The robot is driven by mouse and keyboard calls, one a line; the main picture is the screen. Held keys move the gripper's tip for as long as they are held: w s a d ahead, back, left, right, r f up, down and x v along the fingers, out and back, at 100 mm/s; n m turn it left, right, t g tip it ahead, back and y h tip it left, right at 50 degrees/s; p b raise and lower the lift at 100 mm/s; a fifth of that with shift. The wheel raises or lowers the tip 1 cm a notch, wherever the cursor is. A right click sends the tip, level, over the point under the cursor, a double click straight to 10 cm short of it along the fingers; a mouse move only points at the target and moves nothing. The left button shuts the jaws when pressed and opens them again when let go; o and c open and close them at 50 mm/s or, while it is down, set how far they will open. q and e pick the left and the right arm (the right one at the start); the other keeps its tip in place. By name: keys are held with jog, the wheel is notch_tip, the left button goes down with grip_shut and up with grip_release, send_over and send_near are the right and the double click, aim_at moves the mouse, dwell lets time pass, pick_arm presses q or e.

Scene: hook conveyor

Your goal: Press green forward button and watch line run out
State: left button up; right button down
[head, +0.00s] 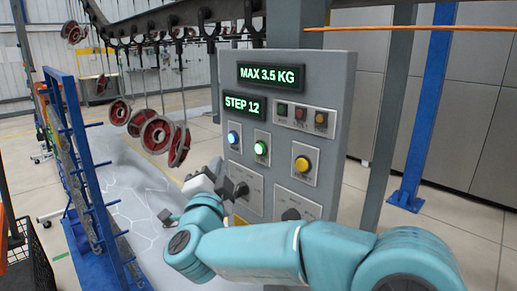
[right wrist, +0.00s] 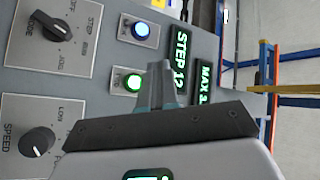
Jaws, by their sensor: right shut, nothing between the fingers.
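The green button (head: 261,148) is lit on the grey control panel (head: 340,110), between a blue lit button (head: 233,138) and a yellow button (head: 302,164). My right gripper (head: 216,166) is in front of the panel's lower left, with its fingers shut and empty. In the right wrist view, the fingers (right wrist: 158,70) show beside the green button (right wrist: 133,82), on the side toward the STEP 12 display (right wrist: 181,58). I cannot tell whether they touch the panel. Several red wheel-like parts (head: 156,134) hang from the overhead conveyor (head: 150,22). My left gripper is not in view.
The panel also carries a MAX 3.5 KG display (head: 271,76), a mode knob (right wrist: 52,28) and a speed knob (right wrist: 37,142). A blue rack (head: 90,190) stands at the left, with a black basket (head: 32,262) before it. A blue post (head: 425,110) stands right of the panel.

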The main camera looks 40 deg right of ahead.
aim_at(260, 149)
jog(key=d, duration=0.8)
jog(key=shift+w+d, duration=0.35)
jog(key=shift+d, duration=0.05)
jog(key=shift+f, duration=0.1)
dwell(1.7)
jog(key=shift+d+b, duration=0.3)
jog(key=shift+d, duration=0.1)
